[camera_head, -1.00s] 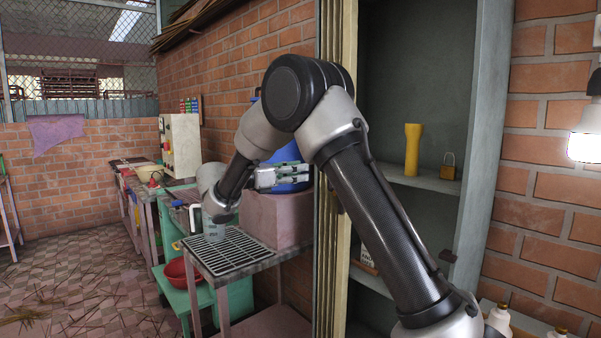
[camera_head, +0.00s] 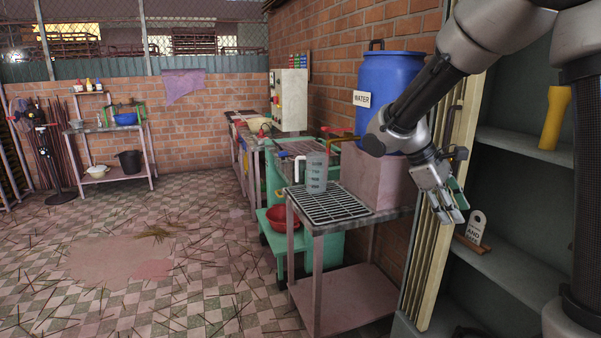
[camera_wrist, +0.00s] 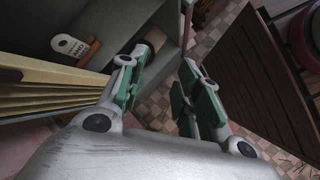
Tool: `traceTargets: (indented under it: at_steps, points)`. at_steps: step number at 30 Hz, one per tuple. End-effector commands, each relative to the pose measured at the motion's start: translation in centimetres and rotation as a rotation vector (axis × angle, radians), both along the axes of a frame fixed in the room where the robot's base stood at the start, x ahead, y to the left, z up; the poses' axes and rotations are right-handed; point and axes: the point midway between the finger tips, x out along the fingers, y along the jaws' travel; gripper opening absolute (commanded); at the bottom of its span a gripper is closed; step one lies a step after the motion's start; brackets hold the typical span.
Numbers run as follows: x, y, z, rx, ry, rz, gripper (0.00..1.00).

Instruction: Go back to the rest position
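My gripper (camera_head: 450,208) is at the right of the head view, in front of the folding door's edge and the shelf cabinet. Its fingers point down and to the right. In the wrist view my gripper (camera_wrist: 162,90) shows two green-padded fingers apart, with nothing between them but cabinet edge and floor behind. A clear measuring jug (camera_head: 316,172) stands upright on the black grate (camera_head: 335,204), left of my gripper and apart from it.
A blue water barrel (camera_head: 388,85) sits on a pink block (camera_head: 372,178) behind the grate. The open cabinet (camera_head: 515,205) holds a yellow flashlight (camera_head: 554,120) and a small sign (camera_head: 475,228). Tiled floor (camera_head: 150,290) at left is mostly open, with scattered sticks.

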Motion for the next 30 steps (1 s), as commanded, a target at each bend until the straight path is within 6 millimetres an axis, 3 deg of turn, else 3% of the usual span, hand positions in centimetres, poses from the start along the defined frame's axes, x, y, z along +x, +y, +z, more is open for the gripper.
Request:
traceTargets:
  at_steps: [1,6,12,15,21,30]
  points:
    - [-2.4,-0.3,0.4,0.081,-0.064,-0.087,0.33]
    - [-9.5,0.1,1.0,0.346,-0.27,-0.378,0.33]
    - [-15.7,0.4,2.4,0.577,-0.481,-0.599,0.33]
    - [-17.8,0.0,3.3,0.63,-0.563,-0.644,0.33]
    - [-19.3,-1.3,5.6,0.662,-0.695,-0.663,0.33]
    - [-19.4,-1.7,5.8,0.659,-0.712,-0.674,0.33]
